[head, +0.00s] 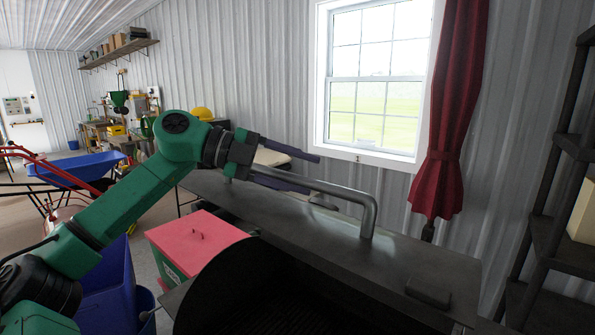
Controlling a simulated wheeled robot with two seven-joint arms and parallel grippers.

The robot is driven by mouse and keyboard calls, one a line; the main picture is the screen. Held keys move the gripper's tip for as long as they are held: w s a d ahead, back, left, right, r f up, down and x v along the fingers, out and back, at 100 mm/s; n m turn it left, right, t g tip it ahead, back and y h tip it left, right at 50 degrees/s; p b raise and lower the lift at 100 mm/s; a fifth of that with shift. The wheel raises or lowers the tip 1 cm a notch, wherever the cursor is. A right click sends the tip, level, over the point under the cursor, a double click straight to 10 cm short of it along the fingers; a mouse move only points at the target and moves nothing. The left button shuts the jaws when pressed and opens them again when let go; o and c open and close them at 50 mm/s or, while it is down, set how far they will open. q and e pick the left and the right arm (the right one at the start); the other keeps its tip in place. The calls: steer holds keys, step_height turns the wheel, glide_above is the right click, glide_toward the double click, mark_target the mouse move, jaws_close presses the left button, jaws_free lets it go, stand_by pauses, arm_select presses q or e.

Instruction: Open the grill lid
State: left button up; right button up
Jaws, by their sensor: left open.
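The grill (258,290) fills the lower middle of the head view. Its dark, hollow inside shows at the front, below a grey metal lid panel (420,262), so the lid looks raised. A grey bar handle (340,190) stands on the lid, bent down at its right end. My left gripper (312,174) is open at the left end of the handle, its dark fingers pointing right. The bar overlaps the lower finger in the picture; I cannot tell whether they touch. My right gripper is not in view.
A pink-lidded green cooler box (196,238) and a blue bin (105,285) stand left of the grill. A dark shelf rack (548,240) is close on the right. A window (375,80) and red curtain (447,130) are behind. A blue wheelbarrow (75,170) stands far left.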

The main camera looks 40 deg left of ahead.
mark_target(264, 200)
arm_select(q)
steer(key=shift+r, duration=0.2)
steer(key=shift+a, duration=0.1)
steer(key=shift+s+a, duration=0.15)
steer(key=shift+s, duration=0.05)
steer(key=b+v, duration=0.3)
steer(key=v, duration=0.2)
steer(key=shift+s+a+r, duration=0.2)
steer(key=shift+a, duration=0.1)
steer(key=v, duration=0.8)
steer(key=shift+s, duration=0.15)
